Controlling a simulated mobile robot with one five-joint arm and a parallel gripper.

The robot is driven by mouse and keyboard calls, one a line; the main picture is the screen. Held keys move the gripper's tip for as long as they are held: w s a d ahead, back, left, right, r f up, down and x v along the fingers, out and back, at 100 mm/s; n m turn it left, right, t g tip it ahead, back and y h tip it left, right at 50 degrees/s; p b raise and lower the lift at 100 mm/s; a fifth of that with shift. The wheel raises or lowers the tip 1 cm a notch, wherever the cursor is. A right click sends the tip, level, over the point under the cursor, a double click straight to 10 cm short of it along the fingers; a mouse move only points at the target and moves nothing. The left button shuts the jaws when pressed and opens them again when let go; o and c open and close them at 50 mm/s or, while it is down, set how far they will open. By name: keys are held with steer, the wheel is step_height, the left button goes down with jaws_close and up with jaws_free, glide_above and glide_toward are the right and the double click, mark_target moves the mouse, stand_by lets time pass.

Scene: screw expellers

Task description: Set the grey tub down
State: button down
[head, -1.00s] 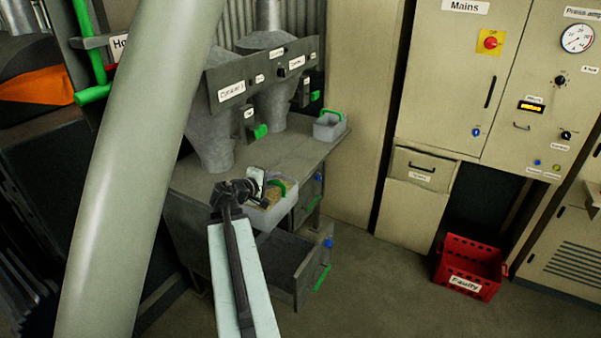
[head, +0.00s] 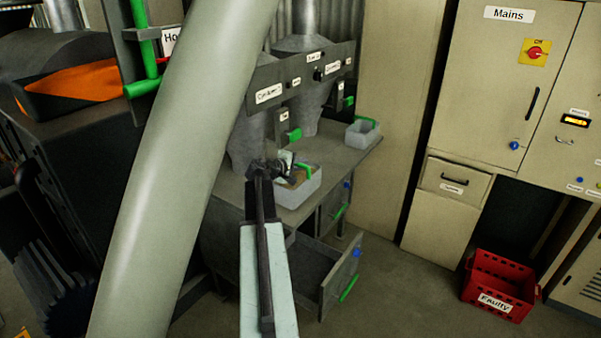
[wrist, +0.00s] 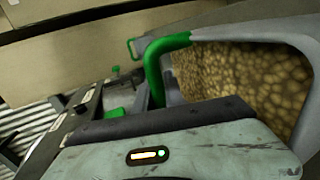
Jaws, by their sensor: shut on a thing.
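The grey tub (head: 311,190) has a green handle and holds brownish, nut-like pieces. In the head view it is over the front part of the grey bench (head: 327,161), below the hoppers. I cannot tell whether its base touches the bench top. My gripper (head: 283,168) is at the tub's near left side and is shut on it. In the wrist view the tub's rim (wrist: 270,28), green handle (wrist: 165,58) and contents show close up. The jaws' hold is hidden there by a pale housing.
A second grey tub (head: 363,134) with a green handle stands at the bench's back right. Hoppers and a labelled panel (head: 300,78) rise behind. An open drawer (head: 335,283) juts out below the bench. A red crate (head: 497,287) sits on the floor at right.

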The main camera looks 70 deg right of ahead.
step_height(320, 180, down, 3)
steer(key=shift+s+f+b, duration=0.1)
steer(key=shift+s+b, duration=0.05)
steer(key=shift+b, duration=0.6)
steer(key=shift+s, duration=0.15)
steer(key=shift+a+r, duration=0.1)
steer(key=shift+r, duration=0.1)
steer(key=c, duration=1.8)
jaws_free()
steer(key=shift+f, duration=0.2)
steer(key=o, duration=0.4)
steer(key=shift+r, duration=0.2)
steer(key=p+v, duration=0.4)
steer(key=v, duration=0.8)
